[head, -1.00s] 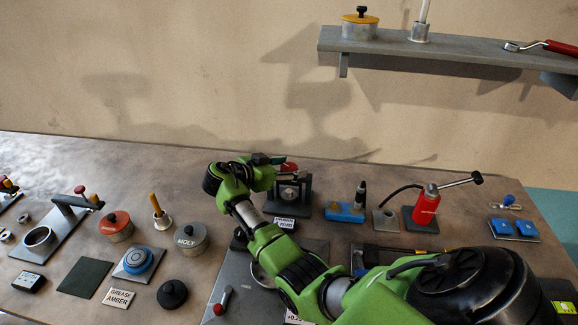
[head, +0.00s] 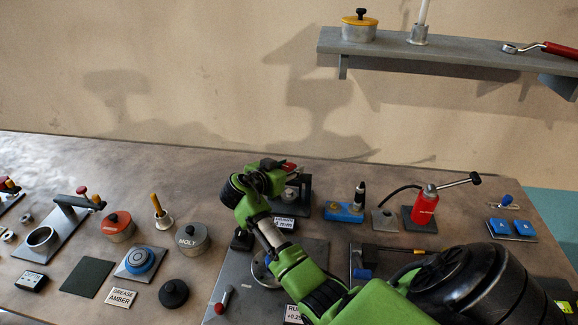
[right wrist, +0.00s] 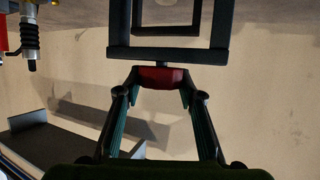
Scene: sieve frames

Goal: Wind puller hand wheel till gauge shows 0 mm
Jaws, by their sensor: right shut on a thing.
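The puller (head: 305,190) is a dark frame at the back middle of the bench. Its red hand wheel (head: 290,166) is mostly hidden by my right gripper (head: 280,170) in the head view. In the right wrist view the red wheel (right wrist: 163,77) sits between the two fingertips of my right gripper (right wrist: 162,90), which is shut on it, with the dark puller frame (right wrist: 120,52) just beyond. The gauge display (head: 284,223) in front of the puller ends in "mm"; I cannot read its number surely. My left gripper is not in view.
A blue block (head: 344,212) and a red pump (head: 426,207) stand right of the puller. A grey MOLY tin (head: 191,239) and a red-lidded tin (head: 117,227) stand left. A shelf (head: 460,50) hangs above right. My right arm covers the front middle.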

